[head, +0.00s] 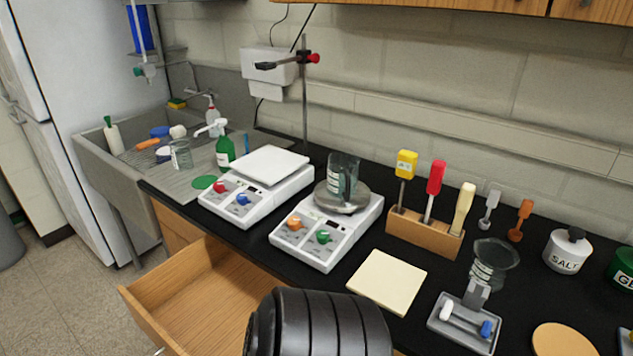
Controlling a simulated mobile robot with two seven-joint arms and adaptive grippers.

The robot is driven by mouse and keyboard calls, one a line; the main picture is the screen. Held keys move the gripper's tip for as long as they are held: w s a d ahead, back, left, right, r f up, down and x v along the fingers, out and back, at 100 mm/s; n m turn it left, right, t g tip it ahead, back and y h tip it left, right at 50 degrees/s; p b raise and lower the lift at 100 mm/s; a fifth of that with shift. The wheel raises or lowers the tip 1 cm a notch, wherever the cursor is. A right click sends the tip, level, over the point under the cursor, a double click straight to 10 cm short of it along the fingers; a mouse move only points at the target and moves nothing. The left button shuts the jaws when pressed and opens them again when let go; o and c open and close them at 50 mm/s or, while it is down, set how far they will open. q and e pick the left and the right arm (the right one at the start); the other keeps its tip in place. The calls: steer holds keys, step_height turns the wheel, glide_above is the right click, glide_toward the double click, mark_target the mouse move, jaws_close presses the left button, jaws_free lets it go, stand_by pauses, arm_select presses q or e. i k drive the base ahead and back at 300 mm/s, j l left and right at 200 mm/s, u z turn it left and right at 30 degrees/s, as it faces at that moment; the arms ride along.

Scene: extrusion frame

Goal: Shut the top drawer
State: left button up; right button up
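The top drawer (205,285) is pulled out from under the black counter at the lower left. It is light wood, and the part of its inside that I see is empty. A small pale metallic piece shows at its front near the bottom edge of the picture; I cannot tell if it is the handle. A black ribbed part of my own body covers the drawer's right side and the counter edge there. Neither of my grippers is in view.
On the black counter (330,290) stand two white balances (255,185) (325,235), a glass beaker (342,178) on the right one, a wooden tool block (425,233) and a pale square pad (388,282). A grey sink (105,180) is at left. Open floor (80,300) lies left of the drawer.

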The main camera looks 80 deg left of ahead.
mark_target(200, 301)
steer(key=u, duration=1.75)
steer(key=j+u, duration=0.1)
steer(key=u, duration=0.35)
steer(key=j+u, duration=0.15)
steer(key=u, duration=0.75)
steer(key=i+j+u, duration=0.1)
steer(key=u, duration=0.35)
steer(key=i+j, duration=0.1)
steer(key=i+j+u, duration=0.05)
